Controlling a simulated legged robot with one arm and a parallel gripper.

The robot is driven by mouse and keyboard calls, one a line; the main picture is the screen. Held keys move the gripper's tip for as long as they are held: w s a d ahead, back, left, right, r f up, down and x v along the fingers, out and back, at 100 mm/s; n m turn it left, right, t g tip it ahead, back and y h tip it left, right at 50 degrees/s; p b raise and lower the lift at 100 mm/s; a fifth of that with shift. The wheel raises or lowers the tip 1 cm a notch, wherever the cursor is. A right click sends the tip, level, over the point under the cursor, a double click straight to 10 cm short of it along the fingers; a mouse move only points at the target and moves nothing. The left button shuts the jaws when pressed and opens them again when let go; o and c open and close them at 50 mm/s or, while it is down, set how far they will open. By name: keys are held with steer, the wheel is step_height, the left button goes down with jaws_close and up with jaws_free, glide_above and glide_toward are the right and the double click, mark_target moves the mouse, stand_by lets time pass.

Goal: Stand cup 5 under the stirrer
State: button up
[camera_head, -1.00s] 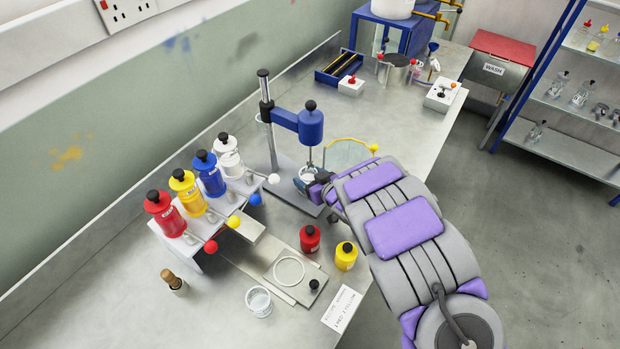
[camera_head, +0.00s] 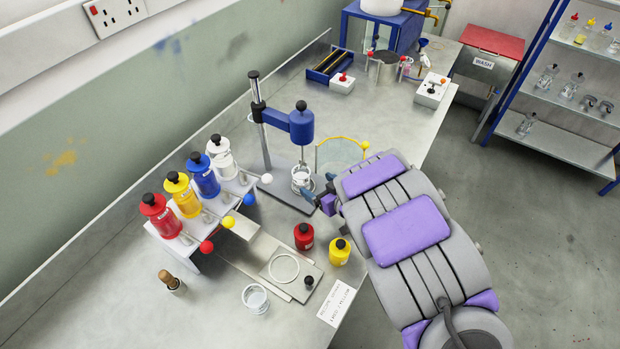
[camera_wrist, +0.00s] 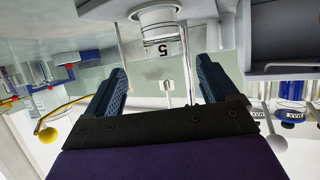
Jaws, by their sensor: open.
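Cup 5 (camera_head: 300,184) is a small clear cup standing upright on the base plate (camera_head: 270,187) of the stirrer, below its blue head (camera_head: 301,128). The stirrer's thin shaft comes down over the cup; whether its tip is inside I cannot tell. In the wrist view, which looks upside down, cup 5 (camera_wrist: 160,32) shows its number label beyond the fingertips. My gripper (camera_head: 319,191) is open and empty, just right of the cup and apart from it. In the wrist view my gripper (camera_wrist: 160,85) has nothing between its fingers.
A rack with red, yellow, blue and white bottles (camera_head: 207,175) stands left. Red (camera_head: 304,236) and yellow (camera_head: 340,251) pots, a plate with a white ring (camera_head: 283,268) and another cup (camera_head: 256,299) are in front. A yellow-rimmed guard (camera_head: 342,152) stands behind my gripper.

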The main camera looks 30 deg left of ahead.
steer(key=shift+v, duration=1.75)
steer(key=w+d+r+m+t+h, duration=0.1)
steer(key=w+d+r+m+h, duration=0.15)
steer(key=d, duration=0.45)
steer(key=w+d+r+m+t+h, duration=0.1)
steer(key=w+d+r+h, duration=0.25)
steer(key=d, duration=0.45)
steer(key=w+d+r+m+t+h, duration=0.1)
steer(key=w+d+r+m+h, duration=0.2)
steer(key=d, duration=0.4)
steer(key=s+d+r+m+h, duration=0.25)
steer(key=s+d+h, duration=0.2)
steer(key=d, duration=0.35)
steer(key=s+d+r+m+g+h, duration=0.1)
steer(key=s+d+r+g, duration=0.2)
steer(key=s, duration=0.5)
steer(key=s+d+r+m+g, duration=0.1)
steer(key=s+d+m+g, duration=0.15)
steer(key=s+d, duration=0.4)
steer(key=s+a+r+g+y, duration=0.1)
steer(key=s+a+r+g, duration=0.1)
steer(key=s, duration=0.9)
steer(key=s+a+r+g+y, duration=0.1)
steer(key=s+a+r+g, duration=0.1)
steer(key=s, duration=0.9)
steer(key=shift+a+g, duration=0.25)
steer(key=shift+g, duration=0.5)
